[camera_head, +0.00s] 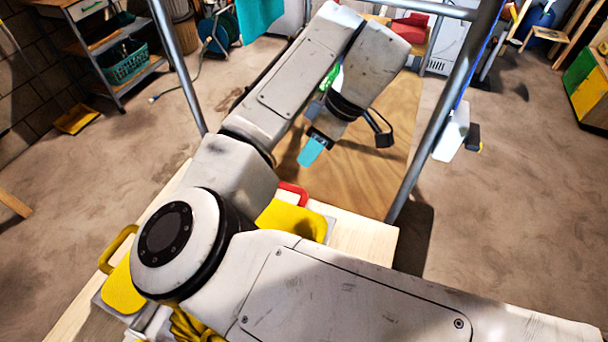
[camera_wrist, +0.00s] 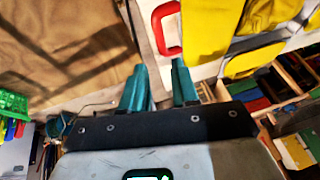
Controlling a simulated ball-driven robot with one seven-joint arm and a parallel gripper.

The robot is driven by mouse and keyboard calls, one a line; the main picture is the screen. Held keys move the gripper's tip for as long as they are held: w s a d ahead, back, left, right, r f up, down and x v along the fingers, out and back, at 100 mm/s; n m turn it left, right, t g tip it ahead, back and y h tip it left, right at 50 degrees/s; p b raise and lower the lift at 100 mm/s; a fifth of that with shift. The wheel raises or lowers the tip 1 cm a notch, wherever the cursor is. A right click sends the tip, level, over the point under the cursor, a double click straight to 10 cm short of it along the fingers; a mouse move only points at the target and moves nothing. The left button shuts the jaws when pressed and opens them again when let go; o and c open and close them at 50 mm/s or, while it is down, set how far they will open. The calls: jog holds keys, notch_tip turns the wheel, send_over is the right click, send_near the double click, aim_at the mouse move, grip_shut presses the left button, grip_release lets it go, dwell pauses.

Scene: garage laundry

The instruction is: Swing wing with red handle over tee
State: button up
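The red handle (camera_head: 295,192) is a loop at the far edge of a wing, partly hidden behind my arm in the head view. The wing's pale edge (camera_head: 329,228) shows beside the yellow tee (camera_head: 292,220), which lies over it. In the wrist view the red handle (camera_wrist: 157,30) stands just beyond my fingertips, and the yellow tee (camera_wrist: 208,30) is to its right. My gripper (camera_head: 311,152) has teal fingers, spread apart with nothing between them. In the wrist view my gripper (camera_wrist: 158,72) is apart from the handle. My arm hides the middle of the folding board.
A yellow handle (camera_head: 117,247) stands at the left of the board on a pale wooden table (camera_head: 368,238). Metal posts (camera_head: 433,125) rise beside the work area. A brown wooden surface (camera_head: 375,165) lies beyond the table. Shelves with a green basket (camera_head: 126,66) stand at upper left.

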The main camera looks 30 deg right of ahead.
aim_at(288, 185)
jog(key=x, duration=1)
jog(key=shift+a+f+b, duration=0.1)
jog(key=shift+f+b, duration=0.25)
jog(key=shift+b, duration=0.05)
grip_shut()
